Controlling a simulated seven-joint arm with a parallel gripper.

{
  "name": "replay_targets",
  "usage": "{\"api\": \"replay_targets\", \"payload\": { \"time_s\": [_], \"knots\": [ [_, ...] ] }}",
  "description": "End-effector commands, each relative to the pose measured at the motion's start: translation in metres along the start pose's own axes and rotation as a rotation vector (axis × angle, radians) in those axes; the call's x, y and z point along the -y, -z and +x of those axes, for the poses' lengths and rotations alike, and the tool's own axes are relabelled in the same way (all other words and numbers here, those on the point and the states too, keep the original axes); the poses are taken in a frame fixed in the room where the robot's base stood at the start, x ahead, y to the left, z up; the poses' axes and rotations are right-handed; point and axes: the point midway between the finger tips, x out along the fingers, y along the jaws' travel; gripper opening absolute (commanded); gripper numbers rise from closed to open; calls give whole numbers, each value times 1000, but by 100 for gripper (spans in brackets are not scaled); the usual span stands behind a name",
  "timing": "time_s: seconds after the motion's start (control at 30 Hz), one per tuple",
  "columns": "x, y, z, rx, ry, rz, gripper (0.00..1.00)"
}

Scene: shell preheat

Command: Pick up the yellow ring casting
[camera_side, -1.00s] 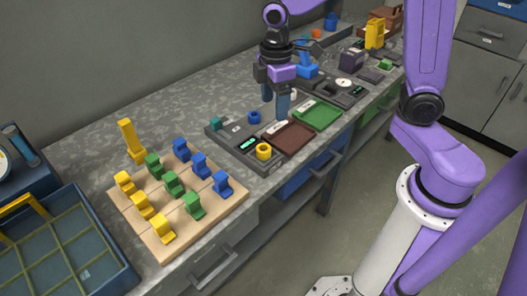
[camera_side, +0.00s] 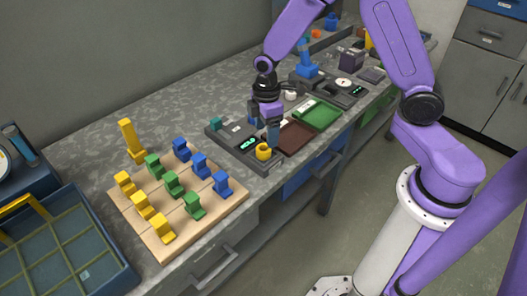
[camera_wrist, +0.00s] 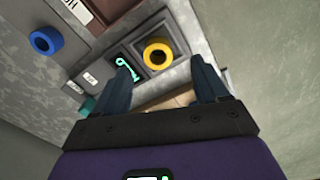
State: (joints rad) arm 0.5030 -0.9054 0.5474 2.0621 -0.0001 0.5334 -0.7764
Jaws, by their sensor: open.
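The yellow ring casting (camera_side: 263,151) sits in a square recess at the front corner of a dark grey fixture (camera_side: 215,134). In the wrist view the ring (camera_wrist: 157,56) lies just beyond and between my fingertips, with its dark hole showing. My gripper (camera_side: 263,138) is above and just behind the ring in the side view, fingers pointing down. In the wrist view my gripper (camera_wrist: 162,72) is open, with nothing between its fingers. I cannot tell the exact height gap to the ring.
A blue ring (camera_wrist: 46,40) lies near the yellow one. A green display (camera_wrist: 125,68) sits beside the recess. Brown (camera_side: 295,138) and green (camera_side: 318,115) trays stand to the right. A wooden board (camera_side: 160,228) with several coloured blocks and a yellow upright piece (camera_side: 131,138) stand left.

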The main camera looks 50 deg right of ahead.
Motion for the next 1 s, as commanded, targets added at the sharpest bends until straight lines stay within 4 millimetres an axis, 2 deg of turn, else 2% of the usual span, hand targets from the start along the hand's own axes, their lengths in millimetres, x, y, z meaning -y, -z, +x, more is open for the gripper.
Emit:
{"api": "replay_targets", "payload": {
  "time_s": [0.27,0.7,0.97,1.0],
  "knots": [
    [0,0,16,0,0,0,73],
    [-4,2,62,1,1,0,73],
    [-4,2,64,-2,-2,0,73],
    [-4,2,64,-1,-1,0,70]
  ]
}}
